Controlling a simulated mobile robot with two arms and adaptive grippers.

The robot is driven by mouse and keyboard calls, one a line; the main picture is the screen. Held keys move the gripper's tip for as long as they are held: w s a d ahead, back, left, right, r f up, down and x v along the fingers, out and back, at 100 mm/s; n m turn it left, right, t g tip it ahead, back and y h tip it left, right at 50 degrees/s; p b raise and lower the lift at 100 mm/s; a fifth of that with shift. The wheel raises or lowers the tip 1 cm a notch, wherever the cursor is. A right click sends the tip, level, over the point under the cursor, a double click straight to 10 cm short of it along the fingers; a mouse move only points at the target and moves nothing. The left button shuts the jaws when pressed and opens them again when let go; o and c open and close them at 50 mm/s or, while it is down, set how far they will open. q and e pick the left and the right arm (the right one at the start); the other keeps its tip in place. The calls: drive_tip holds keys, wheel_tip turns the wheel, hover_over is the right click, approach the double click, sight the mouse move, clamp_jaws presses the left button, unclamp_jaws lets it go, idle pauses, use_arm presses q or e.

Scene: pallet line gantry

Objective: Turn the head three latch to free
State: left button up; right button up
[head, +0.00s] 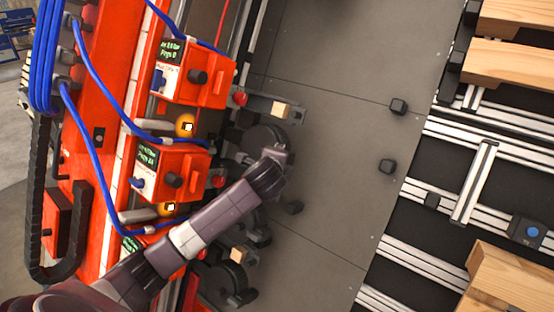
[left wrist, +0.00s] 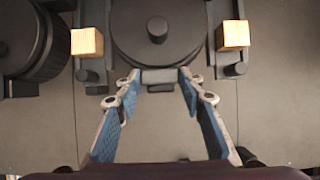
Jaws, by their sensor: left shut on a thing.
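My left gripper (head: 277,153) reaches in from the lower left, over a dark round head (head: 262,136) beside the red gantry. In the left wrist view its two blue-padded fingers (left wrist: 158,84) close on a small dark grey latch tab (left wrist: 158,75) at the front edge of a round disc (left wrist: 178,42) with a knob on top. The fingertips touch the tab from both sides. In the head view my gripper hides the tab. I cannot read which head number this is. My right gripper is in neither view.
Wooden blocks (left wrist: 87,41) and (left wrist: 233,35) sit on brackets either side of the disc. Another round head (head: 225,284) lies below my arm. Red control boxes (head: 193,72) with blue cables stand left. Grey floor (head: 340,130) is mostly clear; wooden pallets (head: 510,60) lie right.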

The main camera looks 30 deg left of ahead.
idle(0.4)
use_arm(q)
drive_tip(key=o, duration=0.8)
drive_tip(key=shift+a, duration=0.1)
drive_tip(key=shift+o, duration=0.2)
drive_tip(key=v, duration=1.2)
drive_tip(key=shift+a, duration=0.1)
